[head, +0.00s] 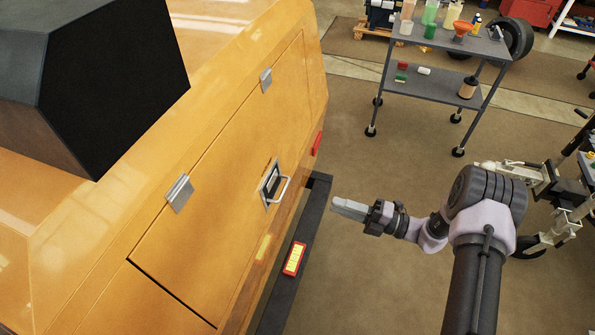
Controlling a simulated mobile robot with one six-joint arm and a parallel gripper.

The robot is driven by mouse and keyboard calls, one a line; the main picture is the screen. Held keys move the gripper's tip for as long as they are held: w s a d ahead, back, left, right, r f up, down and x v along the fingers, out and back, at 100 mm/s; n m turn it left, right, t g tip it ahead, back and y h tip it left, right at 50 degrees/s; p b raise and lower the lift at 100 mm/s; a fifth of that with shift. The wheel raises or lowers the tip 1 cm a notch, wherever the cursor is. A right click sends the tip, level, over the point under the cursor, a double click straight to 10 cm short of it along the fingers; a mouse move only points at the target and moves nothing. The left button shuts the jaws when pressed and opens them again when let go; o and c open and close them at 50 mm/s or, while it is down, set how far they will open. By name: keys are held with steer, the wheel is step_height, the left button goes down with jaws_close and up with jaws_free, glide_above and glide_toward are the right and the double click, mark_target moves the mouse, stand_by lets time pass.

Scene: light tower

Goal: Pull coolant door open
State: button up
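The coolant door (205,200) is a yellow panel on the sloping side of the yellow machine. It has two metal hinges along its upper edge and looks shut, lying flush with the body. A silver handle (283,190) with a dark recessed latch plate sits near its lower right edge. My gripper (337,206) is to the right of the handle, apart from it, and points left toward the machine. Its pale fingers overlap in this view, so the gap between them cannot be made out. No object shows in them.
A dark bumper bar (313,215) runs along the machine's lower edge, near an orange-yellow light (294,258). A wheeled grey cart (435,85) with bottles stands at the back. Metal equipment (570,215) is at the right. Brown floor lies open between machine and cart.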

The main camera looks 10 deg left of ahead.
mark_target(284, 189)
steer(key=shift+w+a+r+b, duration=0.1)
steer(key=shift+a+r+b, duration=0.3)
steer(key=shift+a, duration=2.3)
steer(key=shift+w+a+r+b, duration=0.1)
steer(key=shift+a+b, duration=0.6)
steer(key=shift+a, duration=2.05)
steer(key=shift+w+a+r+b, duration=0.15)
steer(key=shift+a+b, duration=0.4)
steer(key=shift+a, duration=2.15)
jaws_close()
